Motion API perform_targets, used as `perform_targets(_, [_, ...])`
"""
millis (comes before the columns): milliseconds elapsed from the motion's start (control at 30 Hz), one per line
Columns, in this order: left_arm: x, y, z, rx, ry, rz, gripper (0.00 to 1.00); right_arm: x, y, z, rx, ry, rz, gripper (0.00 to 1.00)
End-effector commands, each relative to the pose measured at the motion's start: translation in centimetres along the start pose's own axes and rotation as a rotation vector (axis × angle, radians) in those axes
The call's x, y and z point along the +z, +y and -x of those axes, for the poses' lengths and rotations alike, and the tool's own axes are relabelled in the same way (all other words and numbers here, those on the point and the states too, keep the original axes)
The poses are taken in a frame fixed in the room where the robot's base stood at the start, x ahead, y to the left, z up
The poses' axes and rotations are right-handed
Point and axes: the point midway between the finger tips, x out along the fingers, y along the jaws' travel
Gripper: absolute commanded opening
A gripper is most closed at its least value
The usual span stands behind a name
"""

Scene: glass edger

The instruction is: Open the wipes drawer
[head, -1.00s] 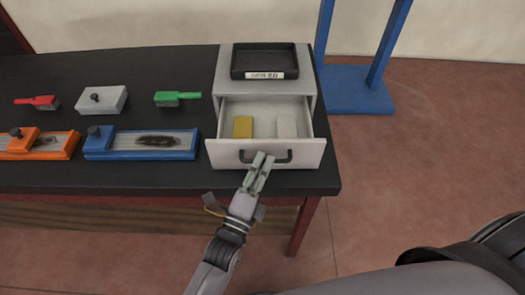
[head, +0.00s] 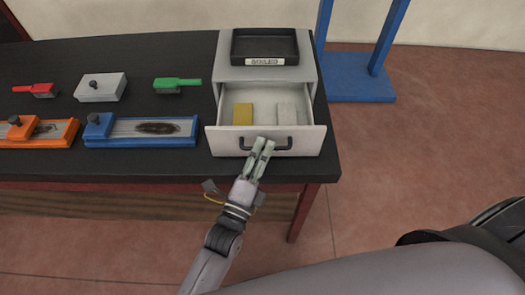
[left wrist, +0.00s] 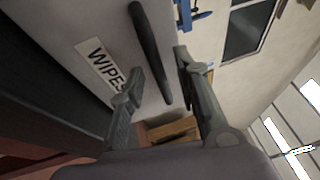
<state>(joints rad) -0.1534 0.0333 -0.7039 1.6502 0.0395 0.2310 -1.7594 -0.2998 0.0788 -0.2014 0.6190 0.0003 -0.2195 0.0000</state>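The wipes drawer (head: 225,141) stands pulled out of the grey cabinet (head: 265,74) at the table's right end. Its inside shows from above. In the left wrist view its front (left wrist: 75,22) bears a WIPES label (left wrist: 98,63). The dark bar handle (head: 283,149) also shows in the left wrist view (left wrist: 150,50). My left gripper (head: 263,143) is at the handle. In the left wrist view its two fingers (left wrist: 157,62) are apart, one on each side of the bar, with a gap visible beside it. My right gripper is not in view.
A yellow block (head: 243,114) and a whitish block (head: 287,114) lie in the drawer. A black tray (head: 265,45) sits on the cabinet. Brushes and orange and blue (head: 140,142) fixtures lie to the left. A blue stand (head: 358,90) is behind right. Floor in front is free.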

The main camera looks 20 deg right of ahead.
Motion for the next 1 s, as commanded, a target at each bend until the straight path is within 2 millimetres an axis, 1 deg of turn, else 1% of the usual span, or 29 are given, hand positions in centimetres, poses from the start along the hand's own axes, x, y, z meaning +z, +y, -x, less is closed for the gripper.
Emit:
perform_targets(67, [0.0, 0.1, 0.6, 0.002, 0.000, 0.000, 0.30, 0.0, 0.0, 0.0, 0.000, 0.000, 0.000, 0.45])
perform_targets(167, [0.0, 0.2, 2.0, 0.005, 0.000, 0.001, 0.30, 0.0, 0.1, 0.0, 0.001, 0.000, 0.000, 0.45])
perform_targets(400, [0.0, 0.2, 7.2, 0.005, 0.000, 0.001, 0.30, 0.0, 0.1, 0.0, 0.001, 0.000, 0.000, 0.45])
perform_targets(500, [0.0, 0.2, 9.1, 0.005, 0.000, 0.000, 0.30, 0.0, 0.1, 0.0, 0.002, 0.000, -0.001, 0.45])
perform_targets(600, [0.0, 0.1, 10.5, 0.003, 0.000, 0.000, 0.30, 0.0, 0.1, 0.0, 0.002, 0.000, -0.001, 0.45])
perform_targets(700, [0.0, 0.1, 11.5, 0.003, 0.000, -0.001, 0.30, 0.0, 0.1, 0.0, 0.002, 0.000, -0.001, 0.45])
perform_targets(800, [0.0, 0.1, 11.9, 0.002, 0.000, -0.001, 0.30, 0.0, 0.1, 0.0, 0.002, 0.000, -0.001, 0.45])
perform_targets(1000, [0.0, 0.1, 12.0, 0.001, 0.000, -0.001, 0.30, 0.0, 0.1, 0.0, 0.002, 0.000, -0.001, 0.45])
